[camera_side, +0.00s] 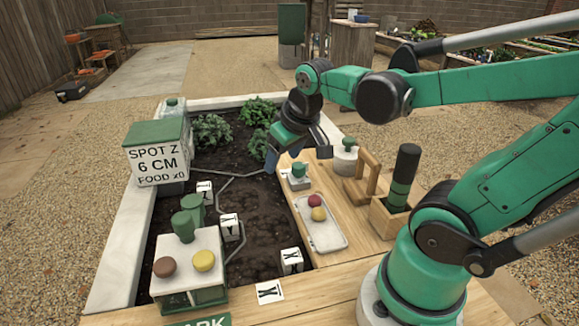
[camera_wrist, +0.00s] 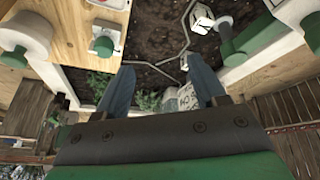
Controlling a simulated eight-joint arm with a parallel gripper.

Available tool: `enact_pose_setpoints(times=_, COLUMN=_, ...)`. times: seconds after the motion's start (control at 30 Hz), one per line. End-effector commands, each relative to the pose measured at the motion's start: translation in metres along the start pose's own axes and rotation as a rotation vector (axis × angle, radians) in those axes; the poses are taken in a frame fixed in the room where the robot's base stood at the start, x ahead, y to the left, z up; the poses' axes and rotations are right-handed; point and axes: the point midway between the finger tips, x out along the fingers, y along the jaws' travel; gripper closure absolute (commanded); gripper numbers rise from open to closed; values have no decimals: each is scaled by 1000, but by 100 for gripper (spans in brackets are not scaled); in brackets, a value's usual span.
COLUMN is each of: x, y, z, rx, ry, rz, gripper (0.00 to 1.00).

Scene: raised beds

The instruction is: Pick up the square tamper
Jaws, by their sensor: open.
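The square tamper (camera_side: 299,178) has a green knob on a pale square base. It stands upright on the wooden board beside the soil. In the wrist view the square tamper (camera_wrist: 104,42) lies at upper left, beyond and to the left of the fingers. My gripper (camera_side: 297,156) is open and empty, pointing down just above and behind the tamper in the side view. In the wrist view my gripper (camera_wrist: 160,78) has its fingers wide apart with soil and plants beyond them. No contact with the tamper shows.
A round tamper (camera_side: 344,156) stands behind to the right, near a wooden stand (camera_side: 362,178) and a box with a dark-green cylinder (camera_side: 403,178). A tray (camera_side: 326,236) holds a red and a yellow ball. A sign box (camera_side: 156,152) stands at left; open soil (camera_side: 262,215) lies between.

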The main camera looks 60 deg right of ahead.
Motion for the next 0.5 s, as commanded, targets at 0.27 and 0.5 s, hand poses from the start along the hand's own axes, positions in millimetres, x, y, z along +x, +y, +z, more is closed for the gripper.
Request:
enact_pose_setpoints(times=0.27, x=18, y=149, z=33, rx=371, ry=-368, rz=204, gripper=36)
enact_pose_setpoints(times=0.5, x=21, y=190, z=61, rx=496, ry=-491, rz=232, gripper=36)
